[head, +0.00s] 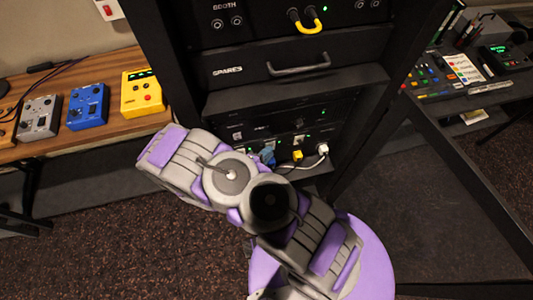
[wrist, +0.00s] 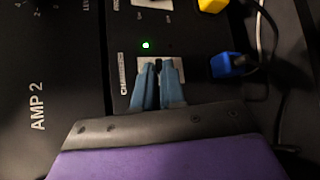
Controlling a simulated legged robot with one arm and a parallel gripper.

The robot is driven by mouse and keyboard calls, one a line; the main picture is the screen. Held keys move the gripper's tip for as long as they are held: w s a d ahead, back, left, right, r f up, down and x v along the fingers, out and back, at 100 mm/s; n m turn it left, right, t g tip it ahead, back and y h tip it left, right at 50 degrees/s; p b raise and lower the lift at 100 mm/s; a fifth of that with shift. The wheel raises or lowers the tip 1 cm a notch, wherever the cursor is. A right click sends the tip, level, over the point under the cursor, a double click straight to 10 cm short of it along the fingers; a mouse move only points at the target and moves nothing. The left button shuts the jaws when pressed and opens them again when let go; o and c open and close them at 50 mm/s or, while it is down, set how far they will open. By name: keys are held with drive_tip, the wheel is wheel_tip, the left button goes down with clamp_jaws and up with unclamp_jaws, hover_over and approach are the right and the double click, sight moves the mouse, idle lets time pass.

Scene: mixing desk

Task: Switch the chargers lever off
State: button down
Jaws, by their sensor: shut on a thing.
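The chargers lever (wrist: 159,64) is a small dark stub in front of a pale switch plate (wrist: 179,68), beside a label reading CHARGERS. My gripper (wrist: 158,82) has its two blue fingers closed around the lever, one on each side. The fingers cover most of the lever, so its exact tilt cannot be told. A green light (wrist: 145,45) glows next to the plate. In the head view the blue fingertips of my gripper (head: 267,156) reach the lower rack panel, and the lever is hidden there.
A blue plug (wrist: 232,64) with a dark cable sits close beside the switch plate, and a yellow plug (wrist: 211,5) is near it. The AMP 2 panel (wrist: 38,105) is on the other side. The SPARES drawer handle (head: 299,65) juts out above.

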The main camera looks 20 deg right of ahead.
drive_tip(key=shift+s+d+f, duration=0.1)
drive_tip(key=shift+s+d, duration=0.05)
wheel_tip(320, 180, down, 4)
drive_tip(key=m+t+h+b, duration=0.2)
drive_tip(key=m+h+b, duration=0.1)
drive_tip(key=m, duration=0.1)
drive_tip(key=m+t+h+b, duration=0.2)
drive_tip(key=m, duration=0.2)
drive_tip(key=shift+d+f+t+h+b, duration=0.1)
drive_tip(key=shift+t+h+b, duration=0.3)
idle(0.5)
drive_tip(key=c, duration=1.5)
unclamp_jaws()
